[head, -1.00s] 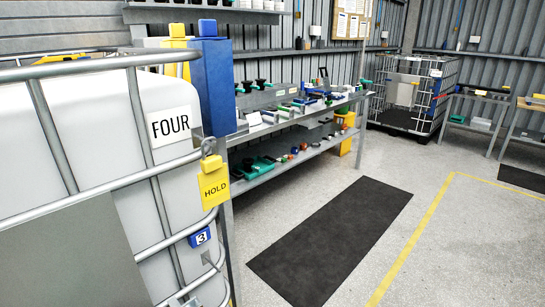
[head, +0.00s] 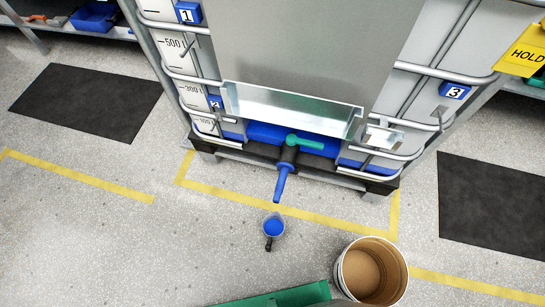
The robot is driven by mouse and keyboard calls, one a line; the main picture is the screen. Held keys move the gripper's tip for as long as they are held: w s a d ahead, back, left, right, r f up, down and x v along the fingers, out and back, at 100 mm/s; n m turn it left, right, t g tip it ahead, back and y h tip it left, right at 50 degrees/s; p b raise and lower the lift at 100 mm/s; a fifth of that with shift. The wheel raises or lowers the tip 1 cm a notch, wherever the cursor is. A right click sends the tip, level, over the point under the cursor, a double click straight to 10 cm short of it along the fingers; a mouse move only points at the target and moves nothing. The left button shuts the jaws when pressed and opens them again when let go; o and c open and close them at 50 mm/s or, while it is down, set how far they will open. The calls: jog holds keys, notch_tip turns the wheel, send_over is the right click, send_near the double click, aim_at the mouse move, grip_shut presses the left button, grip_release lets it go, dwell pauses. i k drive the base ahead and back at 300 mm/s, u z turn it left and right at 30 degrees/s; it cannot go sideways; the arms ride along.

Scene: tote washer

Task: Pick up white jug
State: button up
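My gripper is not in view.
The caged tank (head: 300,50) with a green valve handle (head: 304,142) stands behind the jug. An open pale bucket (head: 345,262), brown inside, stands at the lower right. A green object (head: 285,298) crosses the bottom edge. Floor left of the jug is clear.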

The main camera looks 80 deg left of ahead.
aim_at(274, 225)
jog(key=k, duration=0.45)
jog(key=u, duration=2.25)
jog(key=k, duration=0.6)
jog(key=z, duration=0.15)
